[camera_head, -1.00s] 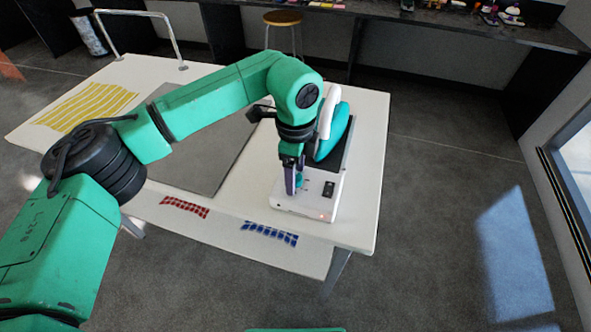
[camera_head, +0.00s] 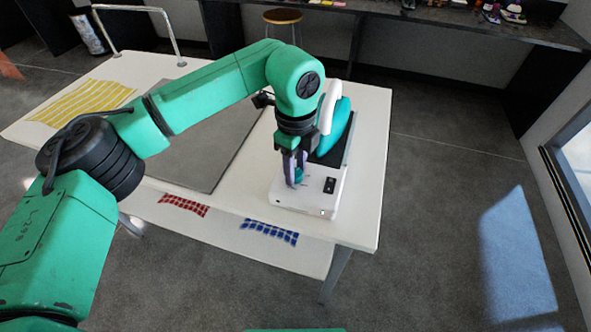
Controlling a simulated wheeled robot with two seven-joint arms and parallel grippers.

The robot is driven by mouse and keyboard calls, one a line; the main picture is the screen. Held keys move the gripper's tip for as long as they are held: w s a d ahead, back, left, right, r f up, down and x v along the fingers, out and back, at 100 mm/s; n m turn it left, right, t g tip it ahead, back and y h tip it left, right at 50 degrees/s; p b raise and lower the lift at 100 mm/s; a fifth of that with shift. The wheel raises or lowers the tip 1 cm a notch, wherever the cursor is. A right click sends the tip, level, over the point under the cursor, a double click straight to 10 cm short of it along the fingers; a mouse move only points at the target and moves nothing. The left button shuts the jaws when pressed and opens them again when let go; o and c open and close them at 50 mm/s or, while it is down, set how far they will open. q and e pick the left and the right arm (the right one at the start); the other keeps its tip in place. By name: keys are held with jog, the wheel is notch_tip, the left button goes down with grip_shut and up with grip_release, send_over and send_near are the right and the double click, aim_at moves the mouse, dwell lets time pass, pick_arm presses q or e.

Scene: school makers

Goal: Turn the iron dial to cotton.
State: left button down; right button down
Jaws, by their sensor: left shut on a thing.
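The iron (camera_head: 338,128), teal with a white handle, rests on its white station (camera_head: 314,203) with a dark top, near the right end of the table. My left gripper (camera_head: 296,181) points down at the front of the station. Its jaws are shut on the dial (camera_head: 299,175), a small teal knob that shows only partly between the fingers. The dial's marks are hidden or too small to read, so its setting cannot be told. My right gripper is not in view.
The white table (camera_head: 365,180) carries a grey mat (camera_head: 215,160) and a yellow striped cloth (camera_head: 82,103). Red pieces (camera_head: 183,205) and blue pieces (camera_head: 269,232) lie on a lower shelf. A stool (camera_head: 283,17) stands behind. The floor at right is clear.

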pick_arm(q)
jog(key=m+b, duration=0.1)
jog(key=m, duration=0.2)
jog(key=shift+m+b, duration=0.3)
jog(key=shift+b, duration=0.05)
jog(key=m+b, duration=0.1)
jog(key=m, duration=0.2)
jog(key=shift+m, duration=0.3)
jog(key=m+b, duration=0.1)
jog(key=m, duration=0.2)
jog(key=shift+r+m, duration=0.1)
jog(key=shift+m, duration=0.3)
jog(key=m, duration=0.4)
jog(key=shift+w, duration=0.1)
jog(key=m, duration=0.5)
jog(key=shift+r+b, duration=0.1)
jog(key=shift+b, duration=0.2)
jog(key=m, duration=0.9)
jog(key=shift+m, duration=1.8)
